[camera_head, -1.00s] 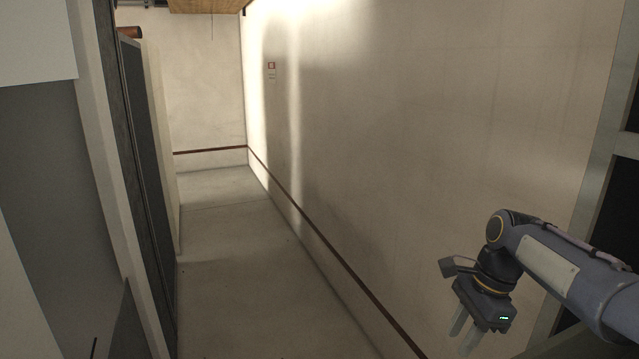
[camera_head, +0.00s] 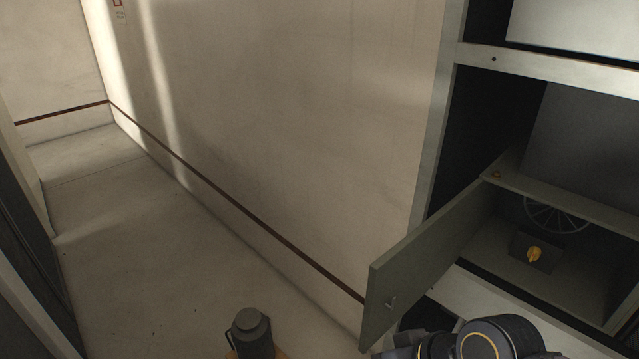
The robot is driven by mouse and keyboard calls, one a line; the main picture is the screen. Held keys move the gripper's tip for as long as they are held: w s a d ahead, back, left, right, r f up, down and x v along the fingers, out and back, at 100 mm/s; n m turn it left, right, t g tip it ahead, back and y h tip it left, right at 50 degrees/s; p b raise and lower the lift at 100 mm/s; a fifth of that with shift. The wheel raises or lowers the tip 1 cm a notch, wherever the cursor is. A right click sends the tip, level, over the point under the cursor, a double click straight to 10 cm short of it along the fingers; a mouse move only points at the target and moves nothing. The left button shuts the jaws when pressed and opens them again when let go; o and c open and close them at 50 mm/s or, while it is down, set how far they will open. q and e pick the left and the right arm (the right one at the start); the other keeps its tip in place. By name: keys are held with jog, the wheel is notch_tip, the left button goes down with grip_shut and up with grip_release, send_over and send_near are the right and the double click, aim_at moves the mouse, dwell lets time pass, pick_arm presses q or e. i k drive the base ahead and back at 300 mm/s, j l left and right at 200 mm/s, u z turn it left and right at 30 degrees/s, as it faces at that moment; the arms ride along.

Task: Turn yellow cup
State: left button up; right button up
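No yellow cup shows in the head view. A small yellow knob (camera_head: 534,254) sits on a dark square plate (camera_head: 541,246) inside an open compartment of the rack at the right. My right arm shows at the bottom edge, in front of and below the compartment, apart from the knob in the picture. Its fingers are out of the frame. My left gripper is not in view.
A grey-green door (camera_head: 425,265) stands swung open to the left of the compartment. A round fan grille (camera_head: 558,216) lies behind the knob. A dark flask (camera_head: 250,333) stands at the bottom centre. The corridor floor (camera_head: 150,250) at left is mostly clear.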

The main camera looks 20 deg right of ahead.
aim_at(534, 253)
jog(key=k+l+z, duration=0.2)
jog(key=k, duration=0.45)
jog(key=i+j+z, duration=0.15)
jog(key=z, duration=2.1)
jog(key=i+j+z, duration=0.1)
jog(key=j, duration=0.6)
jog(key=i+j, duration=0.15)
jog(key=j, duration=0.55)
jog(key=i+j+z, duration=0.15)
jog(key=j, duration=1.25)
jog(key=z, duration=0.05)
